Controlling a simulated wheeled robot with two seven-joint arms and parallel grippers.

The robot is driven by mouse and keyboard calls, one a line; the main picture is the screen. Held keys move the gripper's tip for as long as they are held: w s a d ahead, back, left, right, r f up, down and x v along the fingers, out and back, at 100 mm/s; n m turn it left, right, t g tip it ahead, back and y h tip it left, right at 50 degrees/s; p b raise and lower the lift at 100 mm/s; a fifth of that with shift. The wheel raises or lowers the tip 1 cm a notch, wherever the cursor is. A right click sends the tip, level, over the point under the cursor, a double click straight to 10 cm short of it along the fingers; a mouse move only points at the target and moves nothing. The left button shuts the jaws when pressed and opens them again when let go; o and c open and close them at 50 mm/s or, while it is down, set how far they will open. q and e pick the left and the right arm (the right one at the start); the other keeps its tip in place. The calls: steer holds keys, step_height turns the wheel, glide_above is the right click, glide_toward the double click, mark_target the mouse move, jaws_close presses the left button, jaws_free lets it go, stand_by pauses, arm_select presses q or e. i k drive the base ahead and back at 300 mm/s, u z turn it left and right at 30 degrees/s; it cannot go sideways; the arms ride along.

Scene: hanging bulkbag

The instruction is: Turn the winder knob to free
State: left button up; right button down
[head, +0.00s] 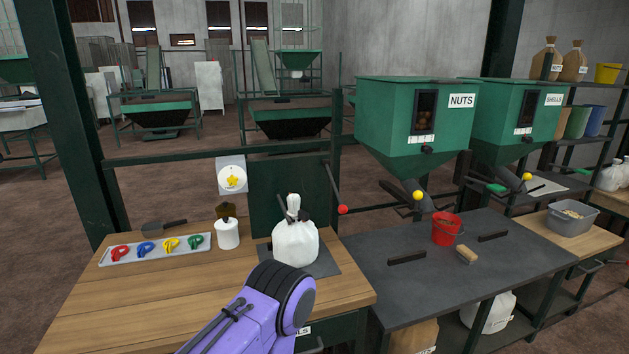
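A yellow star-shaped knob (233,181) sits on a round white dial on a pale square plate, at the left end of the green rail behind the wooden bench. The dial's markings are too small to read. A purple arm of mine with a dark ribbed joint rises from the bottom edge in front of the bench, well below and right of the knob. No gripper fingers show, so nothing of mine is seen touching the knob. A white tied bag (296,243) stands on a dark mat, with dark parts beside its neck, in front of a dark green panel (283,190).
A tray (156,250) with several coloured clips, a scoop (164,228) and a white tub (228,233) are on the wooden bench. A red-ended lever (342,209) sticks out right of the panel. Green hoppers (415,125) and a grey table (440,275) with a red bucket (446,229) stand right.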

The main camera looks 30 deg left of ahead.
mark_target(233, 180)
steer(key=z, duration=0.25)
steer(key=i, duration=1.1)
steer(key=u, duration=1.4)
